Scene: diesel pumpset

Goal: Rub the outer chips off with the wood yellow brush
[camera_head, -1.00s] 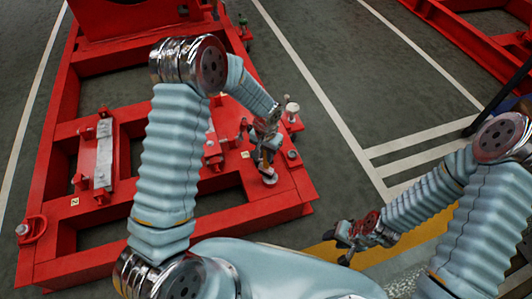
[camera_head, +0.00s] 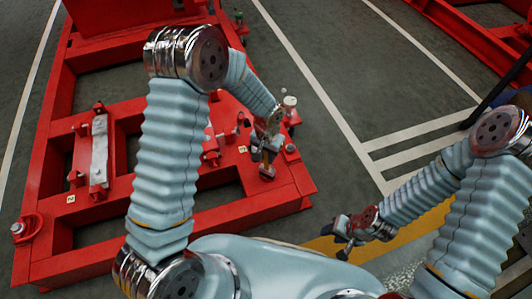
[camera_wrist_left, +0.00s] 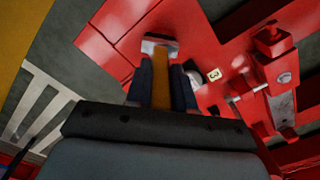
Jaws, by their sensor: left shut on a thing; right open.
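My left gripper (camera_head: 267,152) is over the near right corner of the red frame. In the left wrist view its two dark fingers (camera_wrist_left: 162,85) are shut on the yellow wooden handle of the brush (camera_wrist_left: 161,78). I cannot tell whether the head touches the surface. I cannot make out any chips; they are too small or hidden. My right gripper (camera_head: 347,236) is open and empty, off the frame at the lower middle.
The red pumpset frame (camera_head: 250,205) fills the left, with open gaps between its beams.

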